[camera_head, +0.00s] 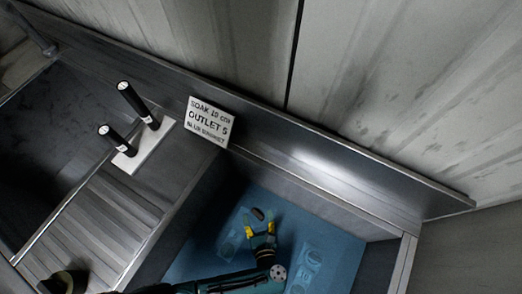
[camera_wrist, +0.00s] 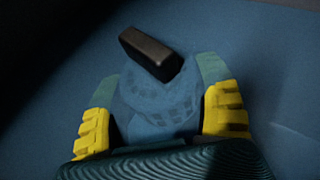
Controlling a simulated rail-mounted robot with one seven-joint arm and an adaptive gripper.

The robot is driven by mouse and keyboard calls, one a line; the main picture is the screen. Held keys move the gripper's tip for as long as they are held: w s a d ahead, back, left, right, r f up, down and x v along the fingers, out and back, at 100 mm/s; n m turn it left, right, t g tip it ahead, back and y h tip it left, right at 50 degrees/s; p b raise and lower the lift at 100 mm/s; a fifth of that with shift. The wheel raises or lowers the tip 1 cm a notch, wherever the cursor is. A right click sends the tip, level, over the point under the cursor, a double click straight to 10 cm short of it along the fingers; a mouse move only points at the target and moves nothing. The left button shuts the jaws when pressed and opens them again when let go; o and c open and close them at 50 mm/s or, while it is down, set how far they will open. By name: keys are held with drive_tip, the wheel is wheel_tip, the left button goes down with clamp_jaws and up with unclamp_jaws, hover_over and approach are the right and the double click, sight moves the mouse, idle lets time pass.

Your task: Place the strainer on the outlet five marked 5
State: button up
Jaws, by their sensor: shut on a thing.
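My gripper (camera_head: 261,230) has yellow fingers and is low over the blue basin floor in the head view. In the wrist view my gripper (camera_wrist: 166,112) has its fingers on either side of a pale blue, see-through meshed piece (camera_wrist: 158,100), which looks like the strainer. A dark block (camera_wrist: 150,52) shows just beyond the fingertips; it also shows as a dark piece (camera_head: 258,214) in the head view. Pale outlined shapes (camera_head: 312,262) mark the floor to the right of the gripper. I cannot read a number 5 on any of them.
A white sign (camera_head: 210,122) reading "OUTLET 5" stands at the basin's back edge. Two black handles (camera_head: 136,103) stand on a white plate (camera_head: 146,146) at left, beside a ribbed metal drainboard (camera_head: 95,225). Metal walls enclose the basin; blue floor is open at right.

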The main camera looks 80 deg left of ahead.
drive_tip(key=s+f+n+g+b, duration=0.1)
drive_tip(key=f+b, duration=0.1)
drive_tip(key=s+a+f+n+g+b, duration=0.1)
drive_tip(key=s+f+b, duration=0.1)
drive_tip(key=f+b, duration=0.1)
drive_tip(key=s+a+f+g+b, duration=0.1)
drive_tip(key=s+f+b, duration=0.1)
drive_tip(key=f+b, duration=0.1)
drive_tip(key=shift+f+n, duration=0.15)
drive_tip(key=shift+n, duration=0.25)
wheel_tip(320, 180, down, 4)
drive_tip(key=b, duration=0.6)
drive_tip(key=shift+f, duration=0.15)
drive_tip(key=shift+r, duration=0.25)
drive_tip(key=o, duration=1)
drive_tip(key=p+v, duration=0.1)
drive_tip(key=v, duration=0.2)
drive_tip(key=p+v, duration=0.2)
drive_tip(key=v, duration=0.2)
drive_tip(key=p+v, duration=0.1)
drive_tip(key=v, duration=0.3)
drive_tip(key=shift+w+a+r+p, duration=0.15)
drive_tip(key=shift+r+p, duration=0.15)
drive_tip(key=shift+d, duration=0.5)
